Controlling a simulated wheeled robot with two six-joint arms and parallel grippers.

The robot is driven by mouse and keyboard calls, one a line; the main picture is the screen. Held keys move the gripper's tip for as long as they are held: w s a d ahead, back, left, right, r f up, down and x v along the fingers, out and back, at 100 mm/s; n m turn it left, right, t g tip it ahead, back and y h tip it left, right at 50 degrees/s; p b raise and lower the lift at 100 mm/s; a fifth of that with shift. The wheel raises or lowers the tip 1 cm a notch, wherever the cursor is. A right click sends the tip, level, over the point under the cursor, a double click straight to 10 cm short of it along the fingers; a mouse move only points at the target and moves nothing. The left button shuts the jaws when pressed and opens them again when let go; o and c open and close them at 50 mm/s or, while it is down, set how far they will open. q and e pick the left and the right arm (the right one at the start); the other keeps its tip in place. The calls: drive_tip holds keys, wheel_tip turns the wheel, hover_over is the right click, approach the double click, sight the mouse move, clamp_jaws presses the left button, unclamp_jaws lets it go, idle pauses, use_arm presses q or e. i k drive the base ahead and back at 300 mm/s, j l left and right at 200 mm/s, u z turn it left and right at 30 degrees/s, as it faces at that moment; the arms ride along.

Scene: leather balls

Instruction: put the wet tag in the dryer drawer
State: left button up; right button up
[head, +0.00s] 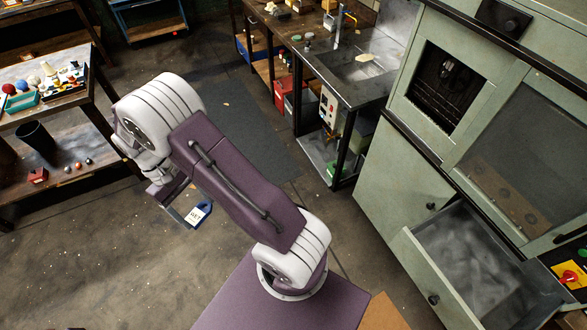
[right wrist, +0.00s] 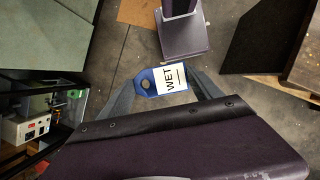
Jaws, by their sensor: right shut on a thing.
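The wet tag is a blue tag with a white label reading WET (head: 198,214). It is held in the jaws of my right gripper (head: 186,207), above the open floor in the head view. In the right wrist view the tag (right wrist: 146,82) sits between the two fingers, its label readable. The dryer (head: 400,176) is a pale green cabinet on the right. Its drawer (head: 412,262) is pulled open and its visible grey inside looks empty. The tag is well to the left of the drawer and apart from it. My left gripper is not in view.
A workbench with a sink (head: 362,64) stands at the back, left of the dryer. A shelf rack (head: 85,120) with balls and trays stands on the left. A red-and-yellow switch (head: 570,275) is at the far right.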

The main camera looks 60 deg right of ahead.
sight(463, 275)
drive_tip(key=k+l+z, duration=0.1)
drive_tip(key=z, duration=0.4)
drive_tip(key=k+l+z, duration=0.1)
drive_tip(key=l+z, duration=0.15)
drive_tip(key=z, duration=0.25)
drive_tip(key=l+z, duration=0.2)
drive_tip(key=z, duration=0.3)
drive_tip(key=l+z, duration=0.25)
drive_tip(key=z, duration=0.25)
drive_tip(key=l+z, duration=0.2)
drive_tip(key=z, duration=0.3)
drive_tip(key=l+z, duration=0.2)
drive_tip(key=z, duration=0.3)
drive_tip(key=i, duration=0.05)
